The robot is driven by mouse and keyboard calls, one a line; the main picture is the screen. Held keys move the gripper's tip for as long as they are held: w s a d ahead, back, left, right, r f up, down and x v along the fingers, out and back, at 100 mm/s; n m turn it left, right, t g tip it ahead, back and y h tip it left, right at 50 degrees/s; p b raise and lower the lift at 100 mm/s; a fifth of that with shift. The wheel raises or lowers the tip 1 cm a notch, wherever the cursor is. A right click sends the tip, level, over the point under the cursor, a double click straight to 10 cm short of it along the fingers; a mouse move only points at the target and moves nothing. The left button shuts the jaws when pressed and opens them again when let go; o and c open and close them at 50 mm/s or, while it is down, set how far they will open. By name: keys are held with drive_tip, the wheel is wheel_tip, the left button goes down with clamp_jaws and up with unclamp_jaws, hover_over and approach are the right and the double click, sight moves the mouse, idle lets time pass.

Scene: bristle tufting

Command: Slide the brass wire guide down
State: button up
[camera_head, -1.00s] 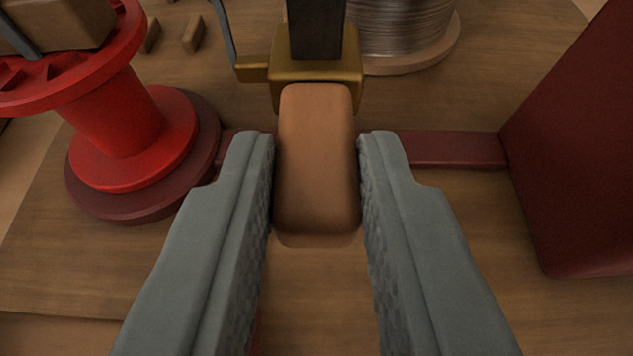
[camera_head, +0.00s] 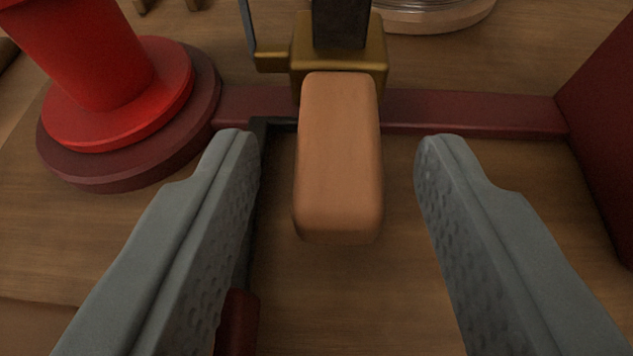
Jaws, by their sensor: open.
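The brass wire guide (camera_head: 345,62) sits on a dark upright post (camera_head: 340,22) at the top middle, with a small brass side arm holding a thin grey rod on its left. A tan rounded handle block (camera_head: 339,160) projects from the guide toward me. My gripper (camera_head: 338,150) is open, with one grey finger on each side of the handle. Both fingers are clear of it, the gap on the right looking about as wide as on the left or wider. Nothing is held.
A red spool (camera_head: 95,60) on a dark red round base (camera_head: 130,165) stands at the left. A dark red bar (camera_head: 470,112) runs behind the handle to a dark red upright panel (camera_head: 610,130) at right. A wire coil base (camera_head: 425,18) is at the back.

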idle(0.3)
drive_tip(key=v, duration=1.7)
drive_tip(key=shift+s, duration=0.25)
drive_tip(key=s+r+t, duration=0.4)
drive_tip(key=s+r, duration=1.6)
drive_tip(key=r, duration=0.2)
drive_tip(key=shift+s, duration=0.35)
